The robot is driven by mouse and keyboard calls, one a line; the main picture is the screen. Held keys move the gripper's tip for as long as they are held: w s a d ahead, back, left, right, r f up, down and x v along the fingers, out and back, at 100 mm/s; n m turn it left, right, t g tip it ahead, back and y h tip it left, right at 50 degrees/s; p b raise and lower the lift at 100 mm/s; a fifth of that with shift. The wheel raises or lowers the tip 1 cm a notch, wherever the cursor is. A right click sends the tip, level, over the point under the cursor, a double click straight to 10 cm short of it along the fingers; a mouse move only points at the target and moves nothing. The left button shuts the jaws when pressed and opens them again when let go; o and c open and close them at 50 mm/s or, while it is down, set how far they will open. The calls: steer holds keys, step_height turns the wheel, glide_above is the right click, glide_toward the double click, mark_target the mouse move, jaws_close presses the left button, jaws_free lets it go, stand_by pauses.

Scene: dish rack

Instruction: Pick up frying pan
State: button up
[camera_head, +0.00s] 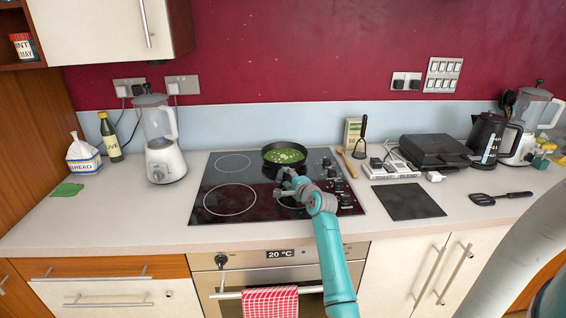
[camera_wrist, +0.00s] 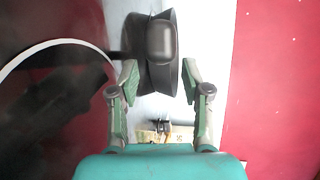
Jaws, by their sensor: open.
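The frying pan (camera_head: 272,162) is dark and round, with green food inside. It stands on the back right of the black cooktop (camera_head: 207,183). In the wrist view, the dark pan (camera_wrist: 160,85) shows edge-on with a blocky handle end (camera_wrist: 160,40) facing the camera. My gripper (camera_head: 285,183) is just in front of the pan in the head view and hides where its handle is. In the wrist view, my gripper (camera_wrist: 160,76) is open, with one finger on each side of the pan's handle line. I cannot tell whether the fingers touch it.
Right of the cooktop are a wooden utensil (camera_head: 351,166), a dark mat (camera_head: 408,201) and a black grill (camera_head: 434,152). A white blender (camera_head: 164,150) stands left of the cooktop. The front left of the cooktop is clear. A red wall (camera_head: 300,50) rises behind the counter.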

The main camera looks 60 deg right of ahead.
mark_target(281, 170)
steer(key=shift+x, duration=3.15)
steer(key=shift+r, duration=0.1)
steer(key=shift+s, duration=0.1)
jaws_close()
steer(key=shift+r, duration=0.15)
